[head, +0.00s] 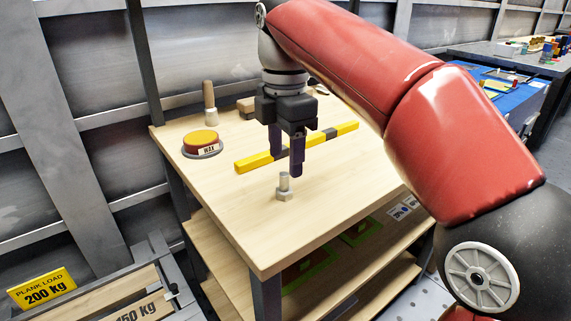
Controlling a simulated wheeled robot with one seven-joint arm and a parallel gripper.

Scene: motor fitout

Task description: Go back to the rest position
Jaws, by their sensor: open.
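My gripper (286,168) hangs over the wooden table (230,220), pointing down, with its dark fingers apart and nothing seen between them. A grey bolt (284,187) stands on the tabletop just below the fingertips. I cannot tell whether the fingertips are clear of the bolt's top. My red arm reaches in from the right and covers the table's far right part.
A yellow bar with dark bands (252,162) lies behind the gripper. A wax tin (201,143) and a wooden-handled tool (209,105) stand at the back left. A plank-load sign (42,287) is lower left. The table's front left is clear.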

